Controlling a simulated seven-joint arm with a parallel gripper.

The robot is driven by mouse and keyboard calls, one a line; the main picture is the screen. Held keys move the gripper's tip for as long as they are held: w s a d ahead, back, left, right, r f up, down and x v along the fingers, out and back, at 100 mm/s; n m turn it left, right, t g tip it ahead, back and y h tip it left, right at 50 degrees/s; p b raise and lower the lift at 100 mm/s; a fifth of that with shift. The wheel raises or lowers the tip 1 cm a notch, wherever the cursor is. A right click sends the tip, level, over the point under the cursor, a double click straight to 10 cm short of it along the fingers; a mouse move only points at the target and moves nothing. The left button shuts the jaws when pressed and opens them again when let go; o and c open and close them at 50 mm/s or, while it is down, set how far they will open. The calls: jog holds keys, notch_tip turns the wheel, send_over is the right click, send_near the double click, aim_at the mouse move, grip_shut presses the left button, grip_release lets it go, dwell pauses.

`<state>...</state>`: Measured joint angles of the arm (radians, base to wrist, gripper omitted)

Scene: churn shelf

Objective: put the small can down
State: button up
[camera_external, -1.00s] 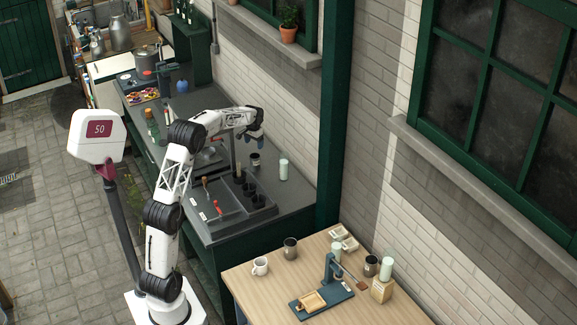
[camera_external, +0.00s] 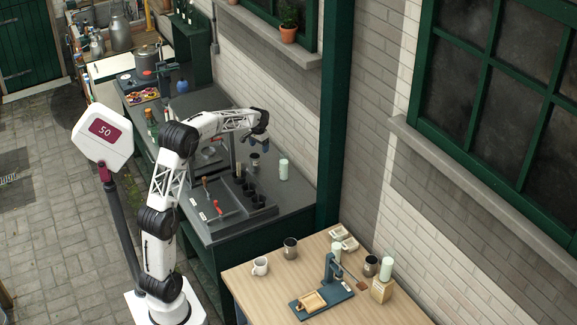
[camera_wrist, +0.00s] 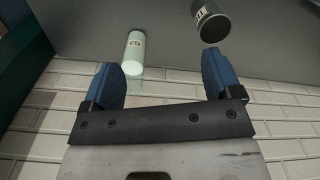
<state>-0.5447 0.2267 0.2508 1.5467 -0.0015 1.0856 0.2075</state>
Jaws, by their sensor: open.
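My gripper (camera_external: 263,147) is open, its two blue fingers spread wide with nothing between them; it also shows in the wrist view (camera_wrist: 160,64). A small dark can (camera_external: 254,160) with a pale label stands on the grey counter, just below my gripper. In the wrist view the can (camera_wrist: 212,22) is at the top, beyond the right fingertip and apart from it. A pale green cylinder (camera_external: 283,170) with a small label stands to its right on the counter. In the wrist view this cylinder (camera_wrist: 133,50) is near the left fingertip.
Several dark cups (camera_external: 258,201) stand in a rack on the counter in front of the can. A brick wall rises close behind the counter. A wooden table (camera_external: 262,292) at the lower right holds mugs and a blue press (camera_external: 333,285).

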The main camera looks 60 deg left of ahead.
jog(key=s+d+r+m, duration=0.1)
jog(key=s+d+r, duration=0.2)
jog(key=s+d, duration=0.45)
jog(key=s+d+r+t, duration=0.1)
jog(key=s+d+r, duration=0.25)
jog(key=d, duration=0.75)
jog(key=s+d+r+m, duration=0.1)
jog(key=s+d+r, duration=0.1)
jog(key=s+d, duration=0.6)
jog(key=s+d+f+m, duration=0.1)
jog(key=s+d+f, duration=0.2)
jog(key=s+d, duration=0.6)
jog(key=s+d+f+m+t, duration=0.1)
jog(key=s+d+f, duration=0.3)
jog(key=s+d, duration=0.5)
jog(key=s, duration=0.7)
jog(key=shift+s+d, duration=0.15)
jog(key=shift+d, duration=0.15)
jog(key=shift+o, duration=0.5)
